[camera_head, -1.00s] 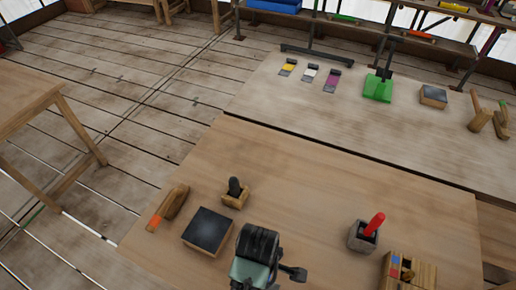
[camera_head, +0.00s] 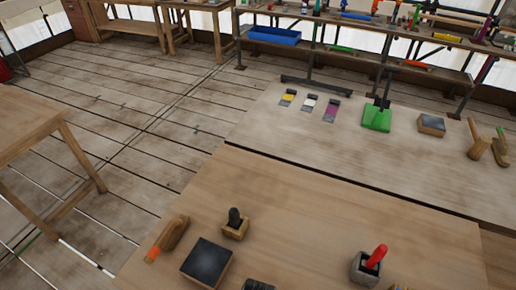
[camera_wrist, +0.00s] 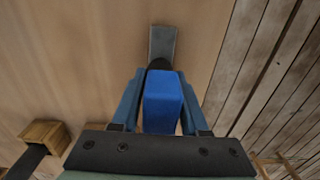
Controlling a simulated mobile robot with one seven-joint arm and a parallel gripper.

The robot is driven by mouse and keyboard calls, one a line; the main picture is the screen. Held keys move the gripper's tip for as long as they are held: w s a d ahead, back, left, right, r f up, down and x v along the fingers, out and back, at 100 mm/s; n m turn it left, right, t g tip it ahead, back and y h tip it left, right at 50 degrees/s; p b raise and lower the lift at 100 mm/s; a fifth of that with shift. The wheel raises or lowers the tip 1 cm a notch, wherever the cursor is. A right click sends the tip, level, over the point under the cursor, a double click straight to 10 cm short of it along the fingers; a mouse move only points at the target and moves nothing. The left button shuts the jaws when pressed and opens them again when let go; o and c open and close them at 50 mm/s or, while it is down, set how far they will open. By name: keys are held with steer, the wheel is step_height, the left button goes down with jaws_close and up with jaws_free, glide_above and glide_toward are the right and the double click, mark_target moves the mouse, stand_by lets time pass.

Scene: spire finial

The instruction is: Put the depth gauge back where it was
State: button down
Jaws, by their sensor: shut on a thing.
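My gripper (camera_wrist: 161,112) is shut on a blue block-shaped handle in the wrist view. I take this held thing to be the depth gauge (camera_wrist: 162,98). A dark collar and a flat grey end extend beyond the handle, over the wooden tabletop. I cannot tell whether the grey end touches the wood. In the head view only a dark piece of my arm shows at the bottom edge, and the held thing is hidden.
The near table (camera_head: 330,215) carries a wooden plane-like tool (camera_head: 170,237), a dark-topped block (camera_head: 207,262), a small wooden holder (camera_head: 235,231) with a dark handle and a grey holder (camera_head: 364,270) with a red handle. A pale bench (camera_head: 285,128) stands behind.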

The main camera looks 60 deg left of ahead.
steer(key=shift+c, duration=2.1)
jaws_free()
step_height(320, 180, up, 12)
steer(key=shift+r, duration=0.1)
